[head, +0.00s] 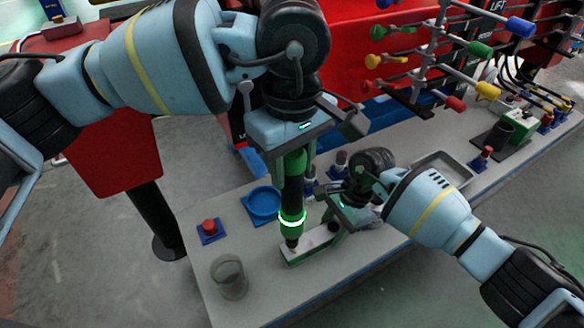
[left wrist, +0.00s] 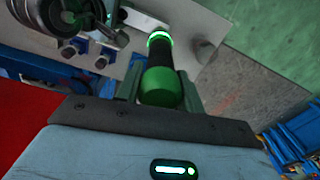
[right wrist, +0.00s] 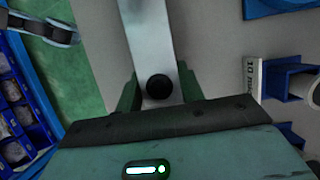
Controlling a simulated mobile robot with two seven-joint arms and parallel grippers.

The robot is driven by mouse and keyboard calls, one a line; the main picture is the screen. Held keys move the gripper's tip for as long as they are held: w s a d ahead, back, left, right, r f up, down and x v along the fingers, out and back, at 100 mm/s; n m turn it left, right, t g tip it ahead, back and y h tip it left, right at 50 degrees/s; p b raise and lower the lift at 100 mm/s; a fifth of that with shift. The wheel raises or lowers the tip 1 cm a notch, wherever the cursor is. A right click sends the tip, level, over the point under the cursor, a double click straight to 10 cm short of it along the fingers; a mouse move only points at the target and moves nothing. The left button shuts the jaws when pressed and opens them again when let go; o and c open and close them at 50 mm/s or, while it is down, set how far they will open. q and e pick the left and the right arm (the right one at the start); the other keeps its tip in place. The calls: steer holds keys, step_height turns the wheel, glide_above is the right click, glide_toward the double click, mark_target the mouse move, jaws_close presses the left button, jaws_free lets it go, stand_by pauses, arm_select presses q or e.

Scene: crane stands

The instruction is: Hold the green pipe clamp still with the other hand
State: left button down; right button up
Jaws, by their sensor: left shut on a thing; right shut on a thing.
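My left gripper (head: 293,170) is shut around a black and green driver-like tool with a glowing ring (head: 292,218). The tool stands nearly upright, its tip at the left end of a pale block with green and dark parts (head: 312,246), which looks like the green pipe clamp. I cannot tell whether the tip touches it. The tool's green end (left wrist: 160,88) shows between the fingers in the left wrist view. My right gripper (head: 337,222) is shut on the clamp's right part. The right wrist view shows a pale bar (right wrist: 150,35) with a black knob between the fingers.
On the grey bench stand a blue round dish (head: 263,203), a red button on a blue base (head: 209,229) and a clear cup (head: 229,274). A metal tray (head: 442,168) lies farther right. A rack with coloured handles (head: 430,60) rises behind. The front bench edge is close.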

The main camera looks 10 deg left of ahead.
arm_select(q)
steer(key=shift+r, duration=1.35)
arm_select(e)
steer(key=shift+r, duration=0.1)
steer(key=o, duration=1.2)
steer(key=shift+r, duration=0.1)
steer(key=v, duration=1.1)
steer(key=shift+w+d+r, duration=0.15)
steer(key=shift+r, duration=0.15)
